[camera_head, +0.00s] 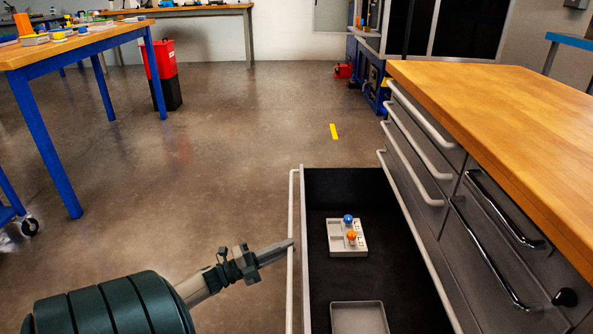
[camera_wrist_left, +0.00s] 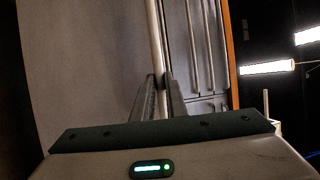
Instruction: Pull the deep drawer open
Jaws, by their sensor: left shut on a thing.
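The deep drawer (camera_head: 304,215) stands pulled well out of the grey cabinet in the head view, its dark inside showing. Its pale bar handle (camera_head: 292,200) runs along the front panel. My left gripper (camera_head: 288,243) reaches in from the left and is shut on this handle. In the left wrist view, the handle bar (camera_wrist_left: 155,40) passes between the two fingers of my left gripper (camera_wrist_left: 160,82). The near end of the drawer is cut off by the picture's bottom edge. My right gripper is in neither view.
In the drawer lie a light block (camera_head: 350,252) with a blue and an orange knob, and a grey tray (camera_head: 359,318). The cabinet's wooden top (camera_head: 500,110) is at right. A blue-legged table (camera_head: 60,55) stands left. The floor (camera_head: 200,170) between is clear.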

